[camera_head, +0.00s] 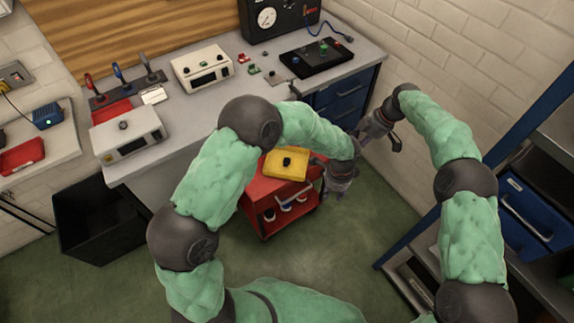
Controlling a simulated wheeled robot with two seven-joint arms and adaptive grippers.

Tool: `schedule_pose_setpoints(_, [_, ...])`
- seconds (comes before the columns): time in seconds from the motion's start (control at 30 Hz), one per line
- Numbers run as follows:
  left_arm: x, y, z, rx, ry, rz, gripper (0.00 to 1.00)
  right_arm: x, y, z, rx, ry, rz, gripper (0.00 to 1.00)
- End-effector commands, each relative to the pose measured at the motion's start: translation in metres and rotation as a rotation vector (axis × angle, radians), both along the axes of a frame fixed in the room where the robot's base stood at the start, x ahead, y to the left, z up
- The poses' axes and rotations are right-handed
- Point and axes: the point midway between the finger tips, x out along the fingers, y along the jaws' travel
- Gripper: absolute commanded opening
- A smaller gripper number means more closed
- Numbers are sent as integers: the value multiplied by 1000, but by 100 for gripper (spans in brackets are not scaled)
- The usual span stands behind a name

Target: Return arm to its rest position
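My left arm is covered in green and arches over from the left. Its gripper (337,188) hangs beside the right side of a red cart (258,187), close to the yellow case on top. I see nothing clearly held in it, but its fingertips are too small and dark to tell whether they are open or shut. My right arm comes up from the lower right and bends left at the top. Its gripper (378,132) is near the right end of the workbench, by the blue drawers. Its fingers are partly seen and their opening is unclear.
A yellow case (286,165) with a black knob lies on the red cart. The workbench (225,110) holds white boxes, a black panel (316,58) and a gauge unit (278,18). A black bin (100,225) stands at left, a blue-drawer shelf (525,213) at right. Green floor lies between.

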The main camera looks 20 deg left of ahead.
Motion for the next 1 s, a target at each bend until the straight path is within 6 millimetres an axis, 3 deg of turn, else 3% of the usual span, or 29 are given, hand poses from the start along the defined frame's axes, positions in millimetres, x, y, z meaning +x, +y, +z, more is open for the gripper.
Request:
schedule_pose_setpoints(0.2, [0,0,0,0,0,0,32,0,-6,15,0,1,0,32])
schedule_pose_setpoints(0.77, [0,0,0,0,1,1,32,0,-6,16,0,2,0,32])
schedule_pose_setpoints(0.87, [-3,1,-5,-9,9,20,32,-2,-7,7,-3,14,-24,32])
schedule_pose_setpoints(1.0, [-17,6,-25,-55,40,114,32,-12,-13,-30,-13,64,-149,32])
